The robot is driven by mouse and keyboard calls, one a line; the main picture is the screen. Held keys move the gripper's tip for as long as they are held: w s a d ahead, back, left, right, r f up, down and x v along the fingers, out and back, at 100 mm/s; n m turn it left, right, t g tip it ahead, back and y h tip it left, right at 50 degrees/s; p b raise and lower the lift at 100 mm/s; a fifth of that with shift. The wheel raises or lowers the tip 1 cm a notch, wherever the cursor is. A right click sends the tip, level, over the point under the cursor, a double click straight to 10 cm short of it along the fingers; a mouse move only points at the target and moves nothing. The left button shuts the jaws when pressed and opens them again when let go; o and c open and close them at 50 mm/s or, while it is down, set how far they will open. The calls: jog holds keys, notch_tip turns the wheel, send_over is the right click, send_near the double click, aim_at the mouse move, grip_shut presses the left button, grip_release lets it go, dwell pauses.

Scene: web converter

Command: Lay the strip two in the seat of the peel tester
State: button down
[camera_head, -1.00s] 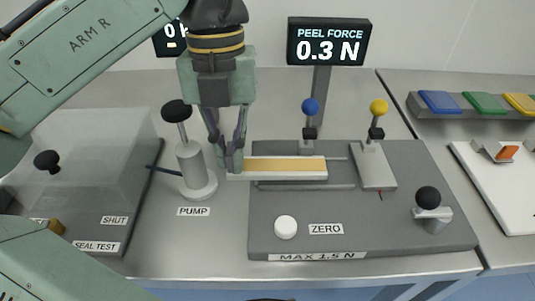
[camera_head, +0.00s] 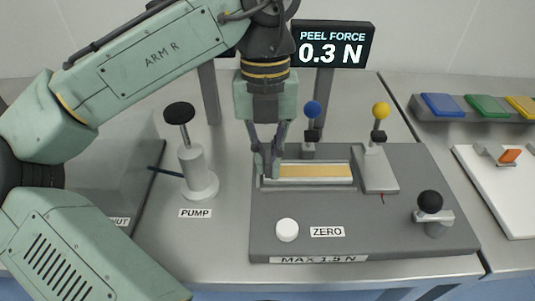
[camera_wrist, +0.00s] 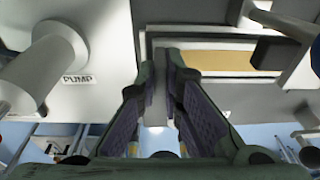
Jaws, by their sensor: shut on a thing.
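The strip (camera_head: 315,171), tan with pale edges, lies along the seat (camera_head: 300,187) of the grey peel tester (camera_head: 375,220). My gripper (camera_head: 267,172) is shut on the strip's left end. The wrist view also shows my gripper (camera_wrist: 167,60) at the strip's end, with the tan strip (camera_wrist: 225,60) running to the right. The strip looks level and within the seat's outline; whether it touches the seat floor I cannot tell. The gripped end is hidden by my fingers. The display (camera_head: 333,43) reads PEEL FORCE 0.3 N.
The blue-knobbed lever (camera_head: 311,125) stands behind the seat, and the yellow-knobbed lever (camera_head: 377,135) is at its right end. A black-knobbed crank (camera_head: 432,208) is at front right. The pump (camera_head: 195,165) stands just left of the tester. The white ZERO button (camera_head: 287,230) is in front.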

jog(key=c, duration=1.7)
grip_release()
jog(key=shift+f, duration=0.1)
jog(key=r, duration=0.4)
jog(key=w+r+p, duration=0.1)
jog(key=r, duration=0.7)
jog(key=shift+w+a+r+p, duration=0.1)
jog(key=shift+w+p, duration=0.25)
jog(key=shift+p, duration=0.05)
